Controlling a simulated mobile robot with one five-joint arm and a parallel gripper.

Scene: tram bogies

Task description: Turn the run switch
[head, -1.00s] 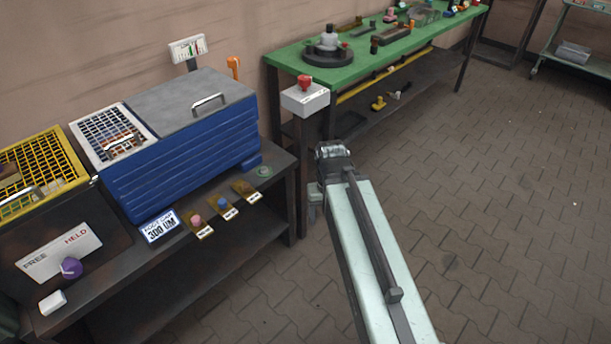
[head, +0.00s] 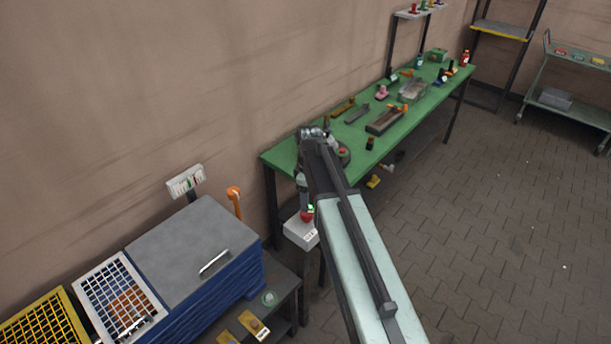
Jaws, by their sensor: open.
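A white box (head: 299,232) with a red knob (head: 306,216) stands on a dark post between the two benches. I cannot read its label, so I cannot confirm that it is the run switch. A small green spot shows beside the knob. My gripper (head: 306,205) hangs down from the arm's end, just above the red knob. It is small and partly hidden by my arm. It is open, and I cannot tell whether it touches the knob.
A blue cabinet with a grey lid (head: 190,250) and an orange handle (head: 234,200) stand at left. A white gauge (head: 186,181) is behind. A green bench (head: 375,150) with several parts runs along the wall.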

